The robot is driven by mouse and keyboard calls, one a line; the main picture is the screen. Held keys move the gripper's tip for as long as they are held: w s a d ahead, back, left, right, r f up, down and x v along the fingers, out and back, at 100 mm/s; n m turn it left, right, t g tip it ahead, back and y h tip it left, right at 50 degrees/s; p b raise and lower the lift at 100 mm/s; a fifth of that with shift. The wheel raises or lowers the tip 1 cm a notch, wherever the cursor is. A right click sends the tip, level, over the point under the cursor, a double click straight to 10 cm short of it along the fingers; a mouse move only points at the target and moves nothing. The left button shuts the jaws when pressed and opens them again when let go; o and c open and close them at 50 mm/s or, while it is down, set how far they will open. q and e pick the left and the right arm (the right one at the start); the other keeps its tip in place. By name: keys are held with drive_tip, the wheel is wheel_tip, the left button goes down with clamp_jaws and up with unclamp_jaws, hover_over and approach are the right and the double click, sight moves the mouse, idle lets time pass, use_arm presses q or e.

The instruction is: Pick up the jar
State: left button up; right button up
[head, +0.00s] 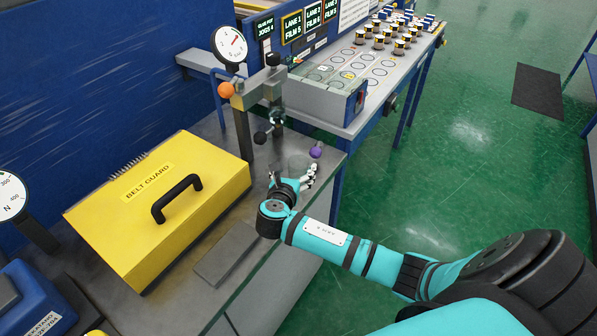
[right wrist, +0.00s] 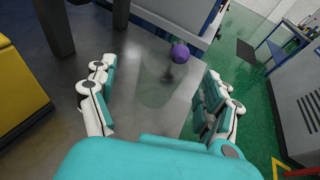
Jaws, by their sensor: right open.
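A clear glass jar (head: 298,163) stands on the grey metal bench top, faint against it, just beyond my right gripper (head: 291,177). In the right wrist view the see-through jar (right wrist: 155,92) shows dimly between the two fingers of the right gripper (right wrist: 158,72). Those fingers are spread apart with nothing clasped. A purple ball (head: 316,152) on a dark stem is close to the jar's right side; it also shows in the right wrist view (right wrist: 180,53). I cannot tell whether the fingers touch the jar. My left gripper is not in view.
A yellow belt guard box (head: 165,205) with a black handle fills the bench to the left. A post with a dial gauge (head: 230,44) and knobs stands behind the jar. Green floor is open at right.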

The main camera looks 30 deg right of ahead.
sight(300, 158)
drive_tip(key=x, duration=0.4)
drive_tip(key=shift+s+d+r+p, duration=0.2)
drive_tip(key=shift+p, duration=0.2)
drive_tip(key=shift+w+d+f, duration=0.25)
drive_tip(key=shift+w+d, duration=0.05)
drive_tip(key=c, duration=1.3)
